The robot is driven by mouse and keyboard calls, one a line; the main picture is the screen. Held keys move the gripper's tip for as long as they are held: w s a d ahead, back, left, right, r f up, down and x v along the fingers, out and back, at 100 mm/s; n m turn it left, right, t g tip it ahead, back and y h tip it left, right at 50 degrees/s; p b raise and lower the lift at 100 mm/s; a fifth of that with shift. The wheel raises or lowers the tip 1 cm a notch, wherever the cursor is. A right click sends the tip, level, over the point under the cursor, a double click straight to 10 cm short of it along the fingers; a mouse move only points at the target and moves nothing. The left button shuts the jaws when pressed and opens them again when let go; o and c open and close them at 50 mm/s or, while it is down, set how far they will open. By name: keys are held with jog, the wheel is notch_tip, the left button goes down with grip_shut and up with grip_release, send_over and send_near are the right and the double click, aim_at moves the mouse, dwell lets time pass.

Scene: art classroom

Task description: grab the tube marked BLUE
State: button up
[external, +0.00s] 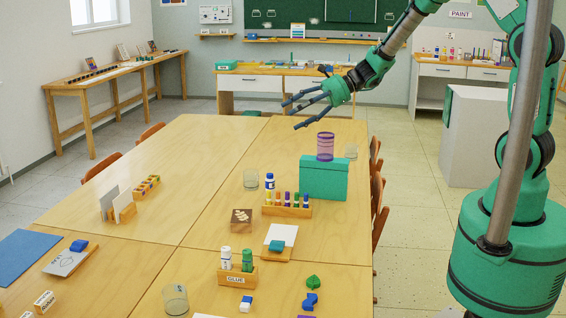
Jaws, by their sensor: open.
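My gripper (291,110) is open and empty, with its fingers pointing left, in the air above the far part of the table and up and left of the teal box. A wooden rack (287,212) on the table below holds several upright coloured tubes (287,199), among them yellow, red, purple, blue and orange ones. Their markings are too small to read, so I cannot tell which is marked BLUE. A white bottle with a blue cap (270,182) stands just behind the rack. Its label is also unreadable.
A teal box (324,182) bears a purple see-through cup (325,146), right of the rack. Clear cups (251,178) stand nearby.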

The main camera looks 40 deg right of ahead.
aim_at(272, 177)
jog(key=w+f+m+t, duration=0.1)
jog(key=w+f+m, duration=0.2)
jog(key=f, duration=0.5)
jog(key=w+d+f+m+t+h, duration=0.1)
jog(key=w+f+m+t, duration=0.1)
jog(key=w+f+m, duration=0.2)
jog(key=w+d+f+m+t+h+b, duration=0.1)
jog(key=w+f+m, duration=0.3)
jog(key=f, duration=0.8)
jog(key=w+t, duration=0.1)
jog(key=w, duration=0.1)
jog(key=shift+w+f, duration=0.3)
jog(key=shift+w, duration=0.1)
jog(key=shift+f+b, duration=0.4)
jog(key=shift+f, duration=1.3)
